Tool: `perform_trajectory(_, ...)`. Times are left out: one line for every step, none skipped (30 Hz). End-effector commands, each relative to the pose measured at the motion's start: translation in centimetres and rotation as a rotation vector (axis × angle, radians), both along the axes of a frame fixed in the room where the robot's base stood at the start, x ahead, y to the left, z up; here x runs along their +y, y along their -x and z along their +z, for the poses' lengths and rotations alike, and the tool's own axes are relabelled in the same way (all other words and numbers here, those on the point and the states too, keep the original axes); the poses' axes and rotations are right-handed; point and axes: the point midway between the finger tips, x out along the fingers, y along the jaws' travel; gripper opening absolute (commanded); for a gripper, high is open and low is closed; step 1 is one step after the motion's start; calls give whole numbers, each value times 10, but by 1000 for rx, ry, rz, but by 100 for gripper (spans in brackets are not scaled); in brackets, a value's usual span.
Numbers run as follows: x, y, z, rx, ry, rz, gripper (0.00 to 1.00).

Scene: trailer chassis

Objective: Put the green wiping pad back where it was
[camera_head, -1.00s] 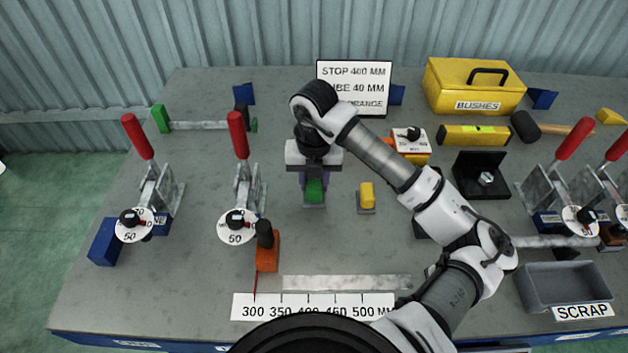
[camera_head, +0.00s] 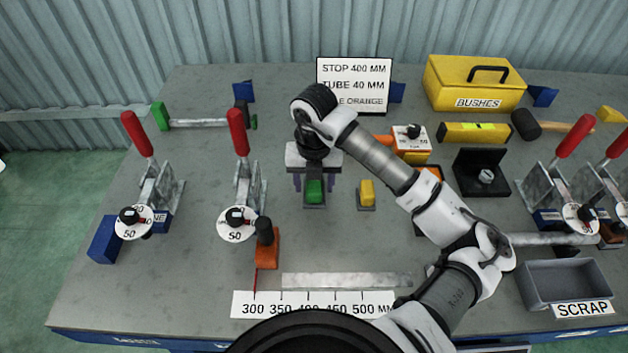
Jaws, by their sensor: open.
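The green wiping pad (camera_head: 314,191) sits on a small dark grey base on the bench, just left of a yellow pad (camera_head: 367,192) on a similar base. My gripper (camera_head: 314,183) points down over the green pad. Its fingers are apart, one to each side of the pad's far part, and the pad is not gripped. The gripper body hides the far end of the pad. I cannot tell whether the fingers touch it.
Toggle clamps with red handles (camera_head: 238,132) stand left and right. An orange stop block (camera_head: 267,249) and a scale strip (camera_head: 313,305) lie in front. A sign (camera_head: 353,84) and a yellow bushes box (camera_head: 474,86) stand behind. A grey scrap tray (camera_head: 563,285) is at front right.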

Motion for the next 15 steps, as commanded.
perform_trajectory(0, 0, 2, 0, 0, 0, 54)
perform_trajectory(0, 0, 4, 0, 0, 0, 54)
perform_trajectory(0, 0, 6, 0, -1, 0, 54)
perform_trajectory(0, -1, 8, -2, 1, 0, 54)
perform_trajectory(-1, -1, 12, -4, 2, 0, 54)
perform_trajectory(-1, -1, 18, -4, 3, 1, 54)
perform_trajectory(0, -1, 25, -6, 3, 1, 54)
perform_trajectory(0, -1, 31, -6, 3, 1, 54)
perform_trajectory(0, -1, 40, -6, 4, 1, 54)
perform_trajectory(0, -1, 47, -6, 4, 2, 54)
perform_trajectory(0, -1, 54, -6, 4, 2, 54)
perform_trajectory(-1, -1, 63, -6, 4, 0, 54)
perform_trajectory(0, -1, 70, -5, 3, 1, 54)
perform_trajectory(0, -1, 76, -6, 4, 1, 54)
perform_trajectory(0, -1, 84, -4, 4, 0, 54)
